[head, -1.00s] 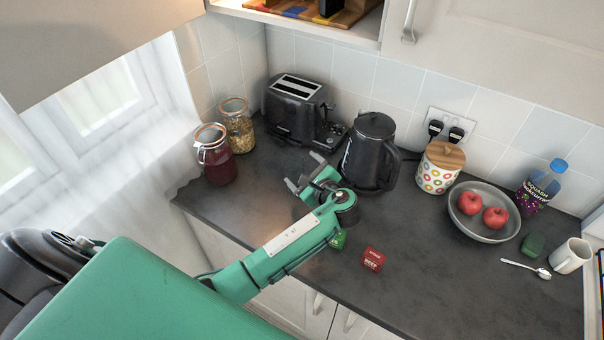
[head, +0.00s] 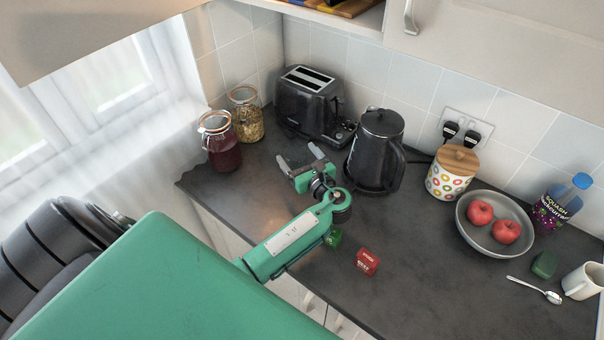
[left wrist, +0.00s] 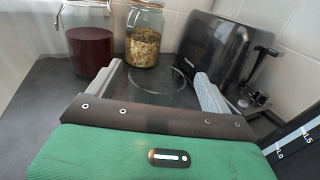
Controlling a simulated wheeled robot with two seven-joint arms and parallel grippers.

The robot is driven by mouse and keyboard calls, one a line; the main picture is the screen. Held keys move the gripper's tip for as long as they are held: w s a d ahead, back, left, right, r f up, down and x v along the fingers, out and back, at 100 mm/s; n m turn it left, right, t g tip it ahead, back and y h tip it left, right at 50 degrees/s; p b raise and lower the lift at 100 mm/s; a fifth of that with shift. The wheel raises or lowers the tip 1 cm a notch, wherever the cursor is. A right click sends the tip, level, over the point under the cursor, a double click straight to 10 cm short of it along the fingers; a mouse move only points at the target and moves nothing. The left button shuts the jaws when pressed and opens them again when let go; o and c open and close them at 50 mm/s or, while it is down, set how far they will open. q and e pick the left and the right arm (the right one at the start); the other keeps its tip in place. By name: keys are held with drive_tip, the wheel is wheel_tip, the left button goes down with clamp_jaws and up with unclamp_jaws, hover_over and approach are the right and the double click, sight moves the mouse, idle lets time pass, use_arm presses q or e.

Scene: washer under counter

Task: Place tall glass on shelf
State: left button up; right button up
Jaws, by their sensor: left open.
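My left gripper (head: 299,158) is open above the dark counter, in front of the toaster, with its fingers pointing toward the back wall. In the left wrist view its two fingers (left wrist: 158,75) are spread apart. A faint clear outline with a round rim, seemingly the tall glass (left wrist: 172,88), shows between and just beyond the fingers. I cannot tell whether the fingers touch it. In the head view I cannot make out the glass clearly. An open shelf (head: 338,22) of the wall cabinet shows at the top edge, mostly cut off. My right gripper is out of view.
A red jar (head: 221,145) and a grain jar (head: 246,114) stand left of the toaster (head: 307,98). The kettle (head: 376,150) is close on the gripper's right. Green (head: 333,237) and red (head: 367,262) boxes lie near the front edge. A fruit bowl (head: 494,225) stands right.

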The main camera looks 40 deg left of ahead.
sight(291, 149)
use_arm(q)
drive_tip(key=x, duration=0.2)
drive_tip(key=shift+a+f+b, duration=0.2)
drive_tip(key=shift+a+b, duration=0.15)
drive_tip(key=shift+a, duration=0.2)
drive_tip(key=shift+d+r, duration=0.15)
drive_tip(key=shift+d, duration=0.1)
drive_tip(key=c, duration=1.2)
drive_tip(key=shift+a, duration=0.1)
drive_tip(key=c, duration=0.4)
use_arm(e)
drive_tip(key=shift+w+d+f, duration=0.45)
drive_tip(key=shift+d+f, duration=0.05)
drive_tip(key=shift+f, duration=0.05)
